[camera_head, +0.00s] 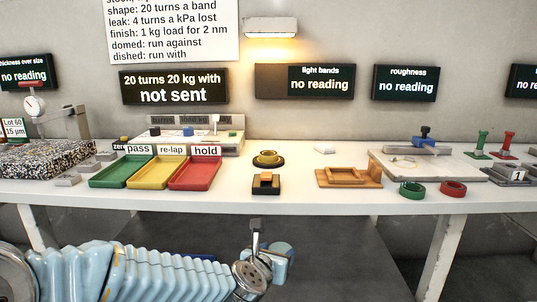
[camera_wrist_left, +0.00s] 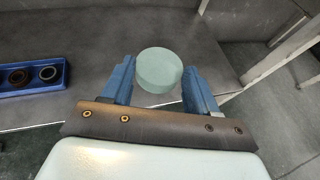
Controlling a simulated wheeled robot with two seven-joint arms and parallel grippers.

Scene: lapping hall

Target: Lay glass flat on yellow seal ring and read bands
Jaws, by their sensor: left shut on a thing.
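My left gripper (camera_head: 277,259) hangs in front of the table, below its front edge. In the left wrist view its blue fingers (camera_wrist_left: 158,82) are shut on the glass flat (camera_wrist_left: 159,69), a pale green disc, and hold it clear of any surface. The yellow seal ring (camera_head: 267,156) appears as a yellow band on a dark round piece on the white table, further back than the gripper. The light bands display (camera_head: 320,81) on the wall says "no reading". My right gripper is in neither view.
A small black and orange block (camera_head: 265,184) stands in front of the ring. Green, yellow and red trays (camera_head: 193,174) lie to the left, a wooden frame (camera_head: 349,176) to the right. In the wrist view, a blue tray (camera_wrist_left: 33,78) with dark rings lies low at left.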

